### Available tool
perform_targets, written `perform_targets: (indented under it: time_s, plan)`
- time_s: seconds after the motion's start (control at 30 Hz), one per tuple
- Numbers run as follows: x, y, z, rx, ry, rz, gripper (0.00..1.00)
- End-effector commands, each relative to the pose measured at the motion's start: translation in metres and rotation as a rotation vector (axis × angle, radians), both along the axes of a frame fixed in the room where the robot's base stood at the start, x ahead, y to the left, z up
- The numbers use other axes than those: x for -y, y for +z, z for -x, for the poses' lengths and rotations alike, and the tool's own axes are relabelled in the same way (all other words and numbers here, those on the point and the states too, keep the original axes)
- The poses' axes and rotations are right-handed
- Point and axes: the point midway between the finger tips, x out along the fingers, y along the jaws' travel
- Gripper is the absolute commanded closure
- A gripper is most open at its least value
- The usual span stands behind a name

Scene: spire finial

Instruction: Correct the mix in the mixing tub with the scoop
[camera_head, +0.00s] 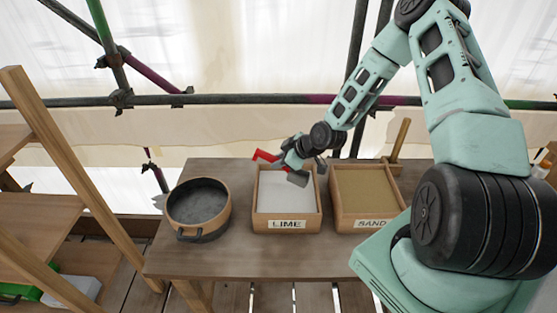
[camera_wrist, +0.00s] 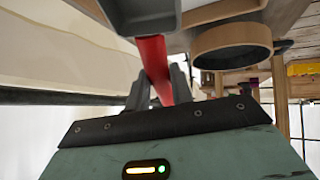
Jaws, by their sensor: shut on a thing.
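The mixing tub (camera_head: 217,229), round with a dark handle, stands on the left of the bench and holds a dark grey mix (camera_head: 197,203). It also shows in the wrist view (camera_wrist: 232,58). My gripper (camera_head: 299,155) is above the back of the lime box (camera_head: 262,225), shut on the red handle of the scoop (camera_head: 265,156). The scoop's grey head hangs over the white lime. In the wrist view, the red handle (camera_wrist: 152,58) lies between my fingers. I cannot tell whether the scoop holds anything or touches the lime.
A sand box (camera_head: 345,225) stands right of the lime box, with an upright wooden handle (camera_head: 400,140) at its back. The wooden bench (camera_head: 255,260) is bare in front. Scaffold poles (camera_head: 230,101) run behind it. A wooden ladder-like frame (camera_head: 75,180) stands at the left.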

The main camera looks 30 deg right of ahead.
Motion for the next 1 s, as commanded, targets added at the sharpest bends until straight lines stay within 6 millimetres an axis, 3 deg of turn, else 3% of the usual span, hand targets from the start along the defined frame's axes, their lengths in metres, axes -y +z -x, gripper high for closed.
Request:
perform_targets:
  time_s: [0.1, 0.6, 1.0]
  plan:
    - [0.003, -0.021, 0.003, 0.031, -0.004, -0.033, 1.00]
    - [0.006, -0.073, 0.007, 0.105, -0.001, -0.088, 1.00]
    - [0.006, -0.087, 0.007, 0.104, 0.000, -0.088, 1.00]
